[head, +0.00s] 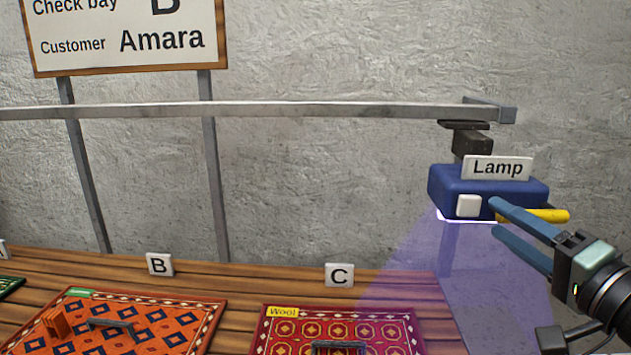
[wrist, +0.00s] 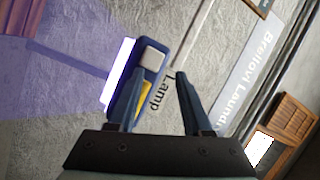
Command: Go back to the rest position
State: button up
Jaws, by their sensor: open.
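My gripper (head: 494,217) is open and empty at the right of the head view, its blue fingers beside the front of the lamp. The blue lamp (head: 438,182) hangs from a rail and casts a violet beam down toward the table. Its pale square button (head: 468,205) faces me, just left of the upper fingertip. A yellow bar (head: 545,215) sticks out on the lamp's right, partly behind the finger. In the wrist view the lamp (wrist: 133,112) and its button (wrist: 152,57) lie beyond the left finger; I cannot tell whether they touch.
A metal rail (head: 300,110) runs along the wall. A sign (head: 125,35) reads "Check bay B, Customer Amara". On the wooden table (head: 240,280) lie an orange rug (head: 140,318) by plate B and a red rug (head: 395,325) by plate C, each with a handle. A wooden crate (wrist: 297,118) shows in the wrist view.

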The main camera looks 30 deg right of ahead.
jog(key=w+a+r+n+t+p, duration=0.1)
jog(key=w+a+r+n, duration=0.4)
jog(key=a, duration=0.6)
jog(key=w+a+r+n+t+p, duration=0.1)
jog(key=w+a+r+n+t, duration=0.15)
jog(key=w+a+r, duration=0.6)
jog(key=s+a+r+n+t+y, duration=0.1)
jog(key=s+a+r+n+t, duration=0.1)
jog(key=a, duration=0.6)
jog(key=s+a+r+n+t+y, duration=0.1)
jog(key=s+a+r+n, duration=0.2)
jog(key=s+a+r, duration=0.2)
jog(key=s+a+r+n+t+y, duration=0.2)
jog(key=s+a+r+n, duration=0.1)
jog(key=a, duration=0.8)
jog(key=shift+s+r+t+p, duration=0.4)
jog(key=shift+s+r, duration=0.3)
jog(key=shift+r, duration=0.2)
jog(key=shift+a+n, duration=0.1)
jog(key=shift+n, duration=0.15)
